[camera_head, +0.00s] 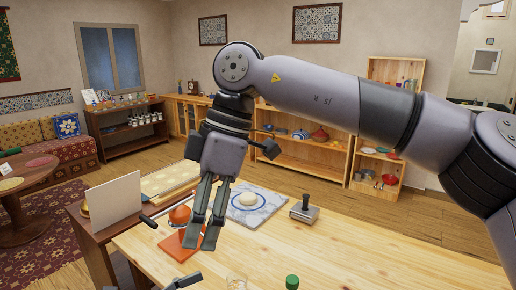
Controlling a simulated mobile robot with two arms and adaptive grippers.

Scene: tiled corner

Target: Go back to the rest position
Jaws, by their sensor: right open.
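My right arm reaches in from the right across the picture. My right gripper (201,241) points down over the wooden table (350,248), its two fingers slightly apart with nothing seen between them. The fingers partly cover an orange square board (176,247) and stand close to a rounded orange object (180,215). I cannot tell whether the fingertips touch the board. A small dark piece (182,282) at the bottom edge may be part of my left gripper; too little shows to be sure.
On the table are a grey slab (268,212) with a round whitish piece (247,199), a dark-handled block (304,210), a green-capped bottle (292,282) and a clear glass (236,281). A pale upright panel (113,198) stands at left. The table's right part is clear.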

